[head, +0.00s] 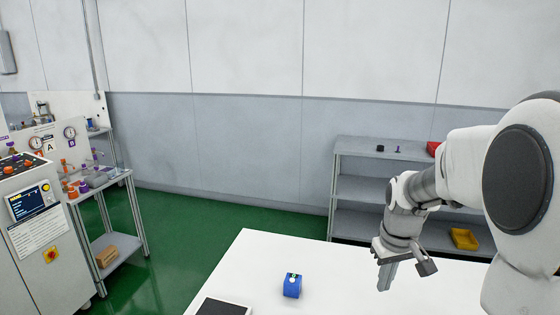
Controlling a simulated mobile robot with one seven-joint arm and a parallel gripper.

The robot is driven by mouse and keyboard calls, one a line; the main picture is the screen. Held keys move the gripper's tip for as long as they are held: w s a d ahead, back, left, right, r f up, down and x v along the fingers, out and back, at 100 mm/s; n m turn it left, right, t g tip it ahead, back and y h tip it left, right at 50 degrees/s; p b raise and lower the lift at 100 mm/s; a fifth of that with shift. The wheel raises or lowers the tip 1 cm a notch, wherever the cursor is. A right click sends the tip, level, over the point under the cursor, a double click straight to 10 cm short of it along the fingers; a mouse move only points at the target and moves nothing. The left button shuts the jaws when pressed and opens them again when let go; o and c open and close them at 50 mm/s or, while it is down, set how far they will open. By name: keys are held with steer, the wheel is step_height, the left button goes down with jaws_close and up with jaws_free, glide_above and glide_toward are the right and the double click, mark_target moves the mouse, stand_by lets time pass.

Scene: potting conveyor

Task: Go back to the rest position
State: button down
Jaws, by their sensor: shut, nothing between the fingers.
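My gripper (384,284) hangs from my arm at the right of the head view, pointing down over the white table (258,262). Its fingers are together and hold nothing. A padlock-like dark part hangs beside the fingers. A small blue block-shaped object (291,288) with a green and white top stands on the table to the left of my gripper, apart from it. My arm hides part of the table's right side and part of the shelf behind.
A grey shelf rack (345,187) with a yellow bin (464,239) stands behind the table. A dark flat panel (222,307) lies at the table's front. A control cabinet (40,235) and a bench (125,175) with gauges stand left. Green floor (185,235) between is clear.

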steer(key=s+a+r+m+t, duration=0.1)
steer(key=s+a+r, duration=0.3)
steer(key=s, duration=0.6)
steer(key=s+a+r+m+t, duration=0.1)
steer(key=s+a+r, duration=0.3)
steer(key=s, duration=0.6)
step_height(320, 180, up, 2)
steer(key=shift+a+r+t, duration=0.1)
steer(key=shift+a+t, duration=0.25)
steer(key=shift+t, duration=0.55)
